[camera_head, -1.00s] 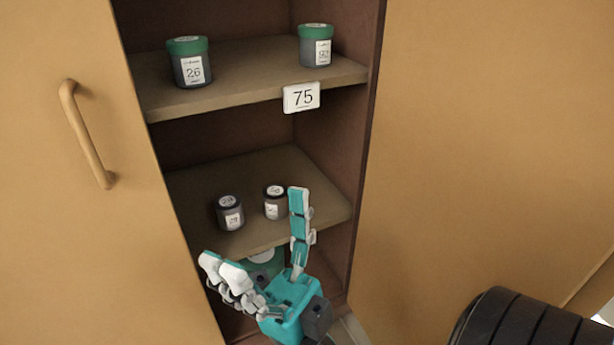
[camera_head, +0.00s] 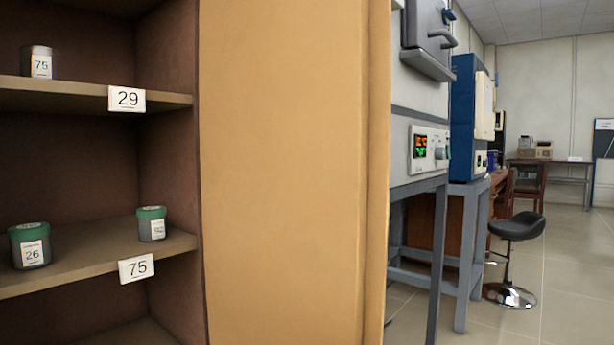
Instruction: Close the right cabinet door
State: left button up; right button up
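The right cabinet door (camera_head: 282,170) is a plain tan panel standing open to the right of the cabinet's shelves. Its outer edge (camera_head: 376,170) shows as a narrow vertical strip, and no handle on it is visible. The cabinet interior (camera_head: 165,110) is dark brown and open at the left. The left door is not in view. Neither of my grippers is in view.
Shelves hold a jar labelled 75 (camera_head: 40,62) and green-lidded jars (camera_head: 30,245) (camera_head: 152,223). Beyond the door, a furnace (camera_head: 420,120) stands on a grey metal stand (camera_head: 437,250). A black stool (camera_head: 515,228) stands on open tiled floor (camera_head: 565,275).

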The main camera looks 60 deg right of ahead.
aim_at(294, 96)
jog(key=k+l, duration=0.75)
jog(key=l, duration=0.95)
jog(key=k+l, duration=0.1)
jog(key=l, duration=0.9)
